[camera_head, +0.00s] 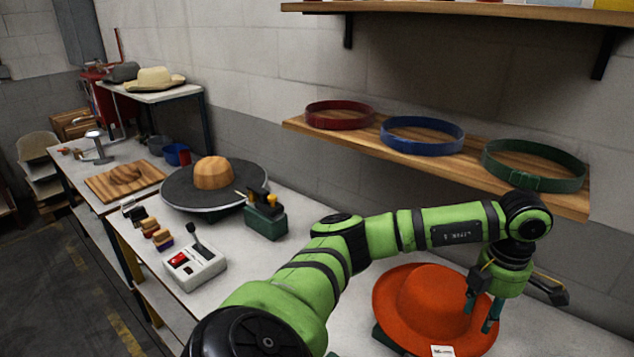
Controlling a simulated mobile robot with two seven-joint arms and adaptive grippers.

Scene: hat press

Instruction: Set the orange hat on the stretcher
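The orange hat (425,300) sits at the bottom right of the head view, brim down, with a small white tag on its front brim. A dark green support shows under its left edge. What looks like the stretcher is a wooden dome (212,173) on a dark round plate (180,195), left of centre; the dome is bare. My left gripper (482,312) points down at the right side of the hat, its two teal fingers apart over the brim. I cannot tell whether they touch it. My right gripper is not in view.
A control box (195,265) with a lever and a green device (265,220) stand near the round plate. A wall shelf (400,150) with red, blue and green bands hangs above the hat. Brushes (155,232) and a wooden board (105,187) lie farther left.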

